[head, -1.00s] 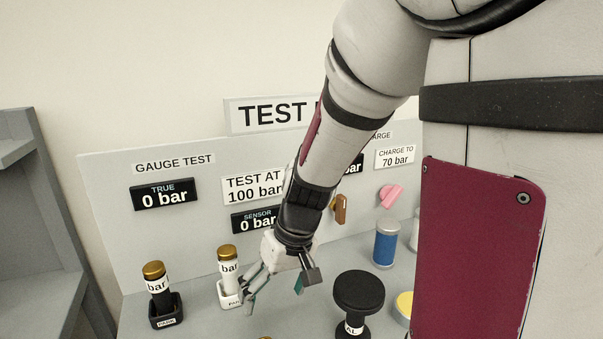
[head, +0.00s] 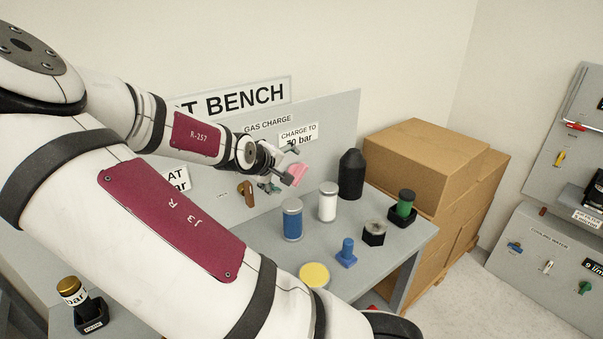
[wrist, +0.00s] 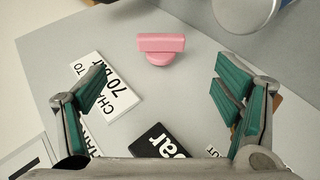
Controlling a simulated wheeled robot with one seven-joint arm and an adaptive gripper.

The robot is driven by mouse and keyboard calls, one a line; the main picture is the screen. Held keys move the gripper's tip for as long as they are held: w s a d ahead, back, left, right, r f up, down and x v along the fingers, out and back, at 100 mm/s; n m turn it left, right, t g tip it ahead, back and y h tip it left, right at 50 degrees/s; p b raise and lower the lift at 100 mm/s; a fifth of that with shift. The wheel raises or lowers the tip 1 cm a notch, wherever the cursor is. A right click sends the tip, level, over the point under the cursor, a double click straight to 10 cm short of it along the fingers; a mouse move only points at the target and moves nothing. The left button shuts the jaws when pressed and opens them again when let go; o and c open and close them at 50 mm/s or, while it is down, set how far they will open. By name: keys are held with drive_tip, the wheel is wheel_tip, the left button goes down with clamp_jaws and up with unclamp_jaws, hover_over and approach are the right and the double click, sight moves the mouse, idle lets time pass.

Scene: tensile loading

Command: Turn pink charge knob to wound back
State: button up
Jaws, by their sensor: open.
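The pink charge knob (head: 296,172) sits on the upright grey panel under the "CHARGE TO" label. It also shows in the wrist view (wrist: 161,47), with its raised bar lying across the picture, beyond the fingertips. My gripper (head: 279,168) is beside the knob in the head view, just to its left, and partly overlaps it there. In the wrist view my gripper (wrist: 165,90) is open, with teal finger pads wide apart on both sides and nothing between them. The knob looks apart from the fingers.
A brown knob (head: 246,193) is on the panel to the left. Blue (head: 292,220) and white (head: 328,203) cylinders, a black bottle (head: 351,175) and other parts stand on the bench below. Cardboard boxes (head: 425,165) stand to the right.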

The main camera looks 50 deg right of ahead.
sight(298, 175)
drive_tip(key=b+x, duration=0.1)
drive_tip(key=x, duration=1.2)
drive_tip(key=shift+a+f, duration=0.1)
drive_tip(key=shift+a, duration=0.05)
drive_tip(key=c, duration=1.2)
